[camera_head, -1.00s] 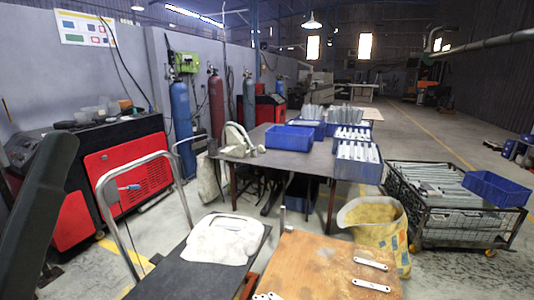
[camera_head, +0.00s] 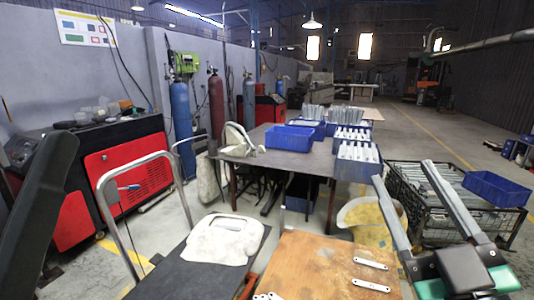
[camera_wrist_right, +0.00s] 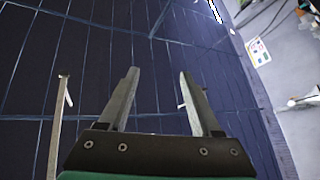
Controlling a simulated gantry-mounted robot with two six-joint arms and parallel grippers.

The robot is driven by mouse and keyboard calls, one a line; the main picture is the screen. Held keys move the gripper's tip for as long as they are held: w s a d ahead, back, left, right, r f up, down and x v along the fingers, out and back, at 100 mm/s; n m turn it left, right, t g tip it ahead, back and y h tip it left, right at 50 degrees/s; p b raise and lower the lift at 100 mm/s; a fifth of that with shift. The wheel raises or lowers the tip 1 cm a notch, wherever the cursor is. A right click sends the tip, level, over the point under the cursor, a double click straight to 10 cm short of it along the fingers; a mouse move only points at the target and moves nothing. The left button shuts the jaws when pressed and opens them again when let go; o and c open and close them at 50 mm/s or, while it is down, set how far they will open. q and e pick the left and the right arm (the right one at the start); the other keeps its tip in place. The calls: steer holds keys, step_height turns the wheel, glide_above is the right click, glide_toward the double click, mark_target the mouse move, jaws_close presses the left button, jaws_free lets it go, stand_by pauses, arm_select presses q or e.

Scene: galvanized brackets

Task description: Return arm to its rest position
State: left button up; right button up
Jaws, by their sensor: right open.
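My right gripper (camera_head: 404,176) has come up at the lower right of the head view, its two grey fingers pointing up and apart, with nothing between them. In the right wrist view the gripper (camera_wrist_right: 159,74) is also open and empty, facing the dark roof. Flat galvanized brackets (camera_head: 370,263) lie on the rusty wooden tabletop (camera_head: 315,262), left of the right gripper and apart from it. A dark link of my left arm (camera_head: 38,205) shows at the left edge. The left gripper is out of view.
A white cloth (camera_head: 222,243) lies on a dark cart top beside the wooden table. A yellow sack (camera_head: 362,215) and a wire crate (camera_head: 440,232) are partly behind the right gripper. A blue bin (camera_head: 289,138) stands on the farther table.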

steer(key=s+r+m+t+p, duration=0.1)
steer(key=s+r+m+t, duration=0.35)
steer(key=s+r, duration=0.6)
step_height(320, 180, up, 31)
steer(key=p, duration=3.3)
steer(key=shift+s+r+m+g+y, duration=0.15)
steer(key=shift+s+m+g+y, duration=0.2)
steer(key=shift+s+y, duration=0.05)
steer(key=shift+d, duration=0.1)
